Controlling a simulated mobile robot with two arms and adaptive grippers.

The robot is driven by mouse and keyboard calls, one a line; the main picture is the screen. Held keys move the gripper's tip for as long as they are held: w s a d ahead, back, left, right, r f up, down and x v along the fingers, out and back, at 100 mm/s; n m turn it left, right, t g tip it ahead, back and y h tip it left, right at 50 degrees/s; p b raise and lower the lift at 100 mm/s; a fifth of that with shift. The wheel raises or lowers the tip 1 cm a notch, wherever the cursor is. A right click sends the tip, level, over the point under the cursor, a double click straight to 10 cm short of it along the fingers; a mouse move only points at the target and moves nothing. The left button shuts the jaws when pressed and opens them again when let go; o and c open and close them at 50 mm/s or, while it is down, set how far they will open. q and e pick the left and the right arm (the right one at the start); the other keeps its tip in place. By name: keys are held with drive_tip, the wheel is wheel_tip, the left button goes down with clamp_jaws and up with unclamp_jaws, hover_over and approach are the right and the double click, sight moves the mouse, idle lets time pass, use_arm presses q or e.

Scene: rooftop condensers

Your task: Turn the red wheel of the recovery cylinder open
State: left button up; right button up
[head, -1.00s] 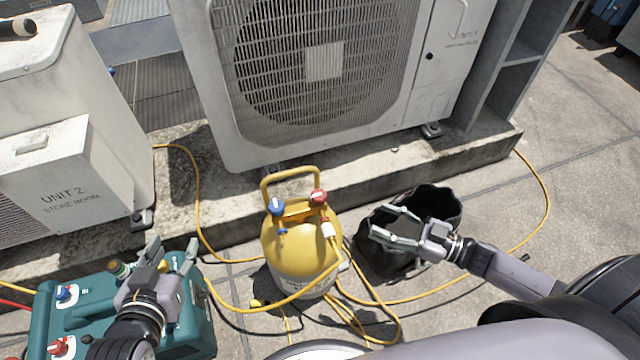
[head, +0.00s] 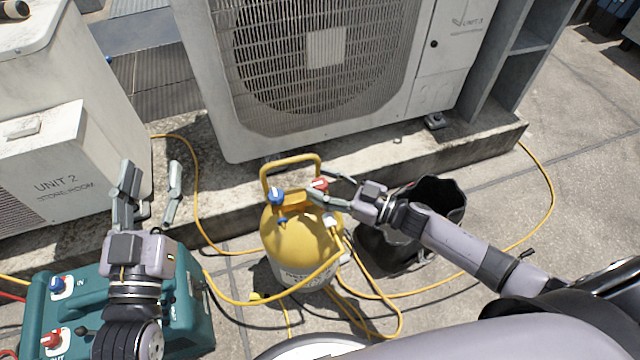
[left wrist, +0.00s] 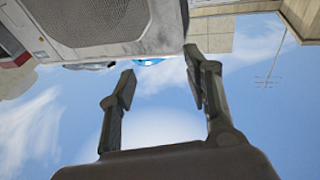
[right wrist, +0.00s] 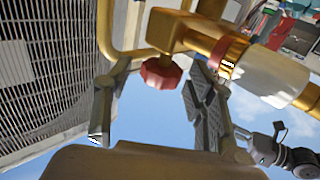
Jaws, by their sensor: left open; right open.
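The yellow recovery cylinder (head: 300,245) stands upright on the roof, with a looped handle on top. Its red wheel (head: 319,184) is on the right of the top and a blue wheel (head: 276,196) on the left. My right gripper (head: 333,183) is open at the red wheel. In the right wrist view the red wheel (right wrist: 161,72) lies between the spread fingers, toward their tips; I cannot tell whether they touch it. My left gripper (head: 148,172) is open and empty above the teal machine, and its fingers also show in the left wrist view (left wrist: 160,80).
The teal machine (head: 185,290) with its own red and blue knobs stands at the lower left. A black bucket (head: 440,225) is right of the cylinder. Yellow hoses (head: 370,300) loop around the cylinder. Condenser units stand behind on a concrete ledge (head: 470,150).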

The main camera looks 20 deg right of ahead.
drive_tip(key=shift+w+a, duration=0.35)
drive_tip(key=shift+a, duration=0.05)
drive_tip(key=shift+c, duration=0.6)
drive_tip(key=c, duration=1.1)
